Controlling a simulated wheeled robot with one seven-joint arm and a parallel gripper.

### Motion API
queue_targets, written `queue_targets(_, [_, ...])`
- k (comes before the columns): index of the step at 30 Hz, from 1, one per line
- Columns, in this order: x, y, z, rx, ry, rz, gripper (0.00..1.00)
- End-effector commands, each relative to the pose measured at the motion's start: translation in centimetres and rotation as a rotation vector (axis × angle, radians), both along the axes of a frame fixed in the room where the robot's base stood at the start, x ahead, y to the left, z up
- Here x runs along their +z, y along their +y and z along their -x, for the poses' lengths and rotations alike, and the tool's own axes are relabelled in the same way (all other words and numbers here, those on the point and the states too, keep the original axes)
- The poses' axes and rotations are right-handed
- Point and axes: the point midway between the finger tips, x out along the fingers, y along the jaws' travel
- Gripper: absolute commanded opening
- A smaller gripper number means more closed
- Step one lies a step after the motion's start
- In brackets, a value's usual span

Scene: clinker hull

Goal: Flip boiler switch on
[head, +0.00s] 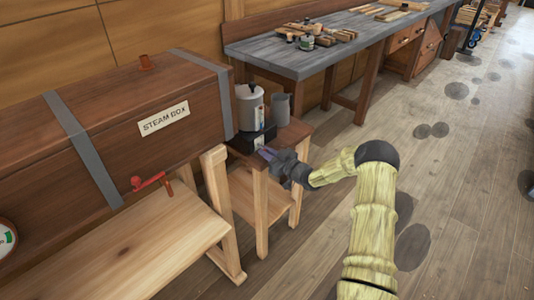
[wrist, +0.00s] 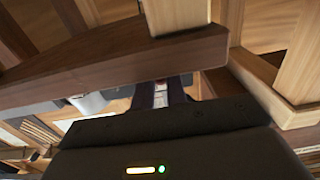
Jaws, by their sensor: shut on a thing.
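The boiler (head: 249,108) is a pale grey pot with a dark lid knob and a label, on a black base (head: 240,141). It stands on a small wooden stand beside the steam box. My gripper (head: 265,153) reaches in from the right, its fingertips at the front of the black base. In the wrist view, my gripper (wrist: 168,88) is shut on a small part there, which I take as the boiler switch. The fingers mostly hide it, so its on or off position cannot be told. A narrow white and red strip (wrist: 160,94) shows by the fingers.
The brown steam box (head: 140,140) with a red tap (head: 152,182) fills the left, above a wooden bench (head: 130,245). A grey jug (head: 280,108) stands right of the boiler. A grey-topped workbench (head: 300,60) is behind.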

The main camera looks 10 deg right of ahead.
Motion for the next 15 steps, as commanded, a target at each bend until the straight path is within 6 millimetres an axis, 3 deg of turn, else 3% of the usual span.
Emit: queue_targets(15, [1.8, -0.1, 0.2, 0.001, 0.178, 0.133, 0.00])
